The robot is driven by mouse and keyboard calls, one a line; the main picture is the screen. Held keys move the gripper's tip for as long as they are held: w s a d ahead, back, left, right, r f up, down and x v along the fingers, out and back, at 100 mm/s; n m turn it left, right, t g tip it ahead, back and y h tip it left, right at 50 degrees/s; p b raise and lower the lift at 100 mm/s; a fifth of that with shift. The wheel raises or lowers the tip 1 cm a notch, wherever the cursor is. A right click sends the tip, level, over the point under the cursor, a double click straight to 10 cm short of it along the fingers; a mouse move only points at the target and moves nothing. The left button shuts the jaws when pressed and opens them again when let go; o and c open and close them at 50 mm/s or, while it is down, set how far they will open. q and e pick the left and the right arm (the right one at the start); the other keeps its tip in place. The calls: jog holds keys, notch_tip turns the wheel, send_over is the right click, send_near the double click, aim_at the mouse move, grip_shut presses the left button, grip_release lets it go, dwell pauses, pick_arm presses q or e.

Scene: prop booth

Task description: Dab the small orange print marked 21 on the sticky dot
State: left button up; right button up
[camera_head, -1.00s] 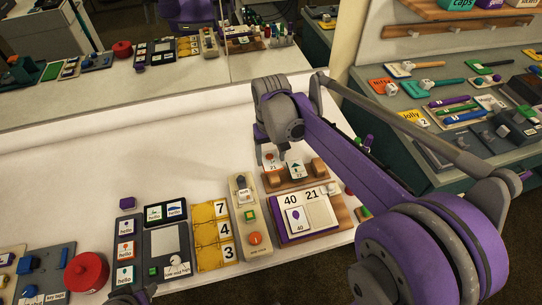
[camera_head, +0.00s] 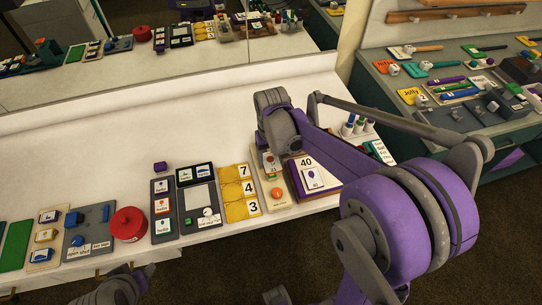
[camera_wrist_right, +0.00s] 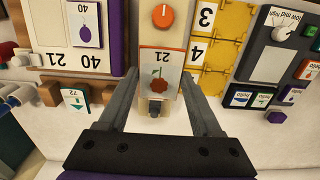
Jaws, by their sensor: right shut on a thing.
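The small orange print marked 21 (camera_wrist_right: 158,72) shows an orange-red flower and is between the fingertips of my right gripper (camera_wrist_right: 158,85), shut on it. In the wrist view it is in front of the wooden board with the orange knob; I cannot tell its height. The mount board (camera_wrist_right: 80,62) marked 40 and 21 stands beside it, with a purple balloon print (camera_wrist_right: 86,22) on the 40 side and a blank pale panel (camera_wrist_right: 52,25) on the 21 side. I cannot make out the sticky dot. Part of my left gripper (camera_head: 135,282) shows at the bottom edge.
The wooden board with an orange knob (camera_head: 277,193) and yellow panels marked 7, 4, 3 (camera_head: 240,192) stand left of the mount board. A green print marked 72 (camera_wrist_right: 75,100) is in its wooden rack. A red pot (camera_head: 128,223) is further left.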

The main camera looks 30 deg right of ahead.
jog(key=shift+f+b, duration=0.55)
jog(key=shift+f, duration=0.55)
pick_arm(q)
jog(key=shift+s+f+b, duration=0.3)
jog(key=shift+f+b, duration=0.1)
jog(key=shift+f, duration=0.5)
jog(key=shift+s+f+b, duration=0.25)
jog(key=shift+f+b, duration=0.1)
jog(key=shift+f, duration=0.55)
pick_arm(e)
jog(key=shift+f, duration=1.45)
pick_arm(q)
jog(key=shift+s+f+b, duration=0.2)
jog(key=shift+f+b, duration=0.25)
jog(key=shift+f, duration=0.05)
pick_arm(e)
jog(key=shift+f, duration=0.55)
pick_arm(q)
jog(key=shift+r, duration=0.1)
pick_arm(e)
jog(key=shift+r, duration=0.1)
jog(key=shift+r+p, duration=1.7)
jog(key=shift+r, duration=1.25)
pick_arm(q)
jog(key=r, duration=0.1)
jog(key=w+r, duration=0.1)
jog(key=r, duration=0.2)
jog(key=shift+w+r, duration=0.1)
jog(key=shift+w, duration=0.2)
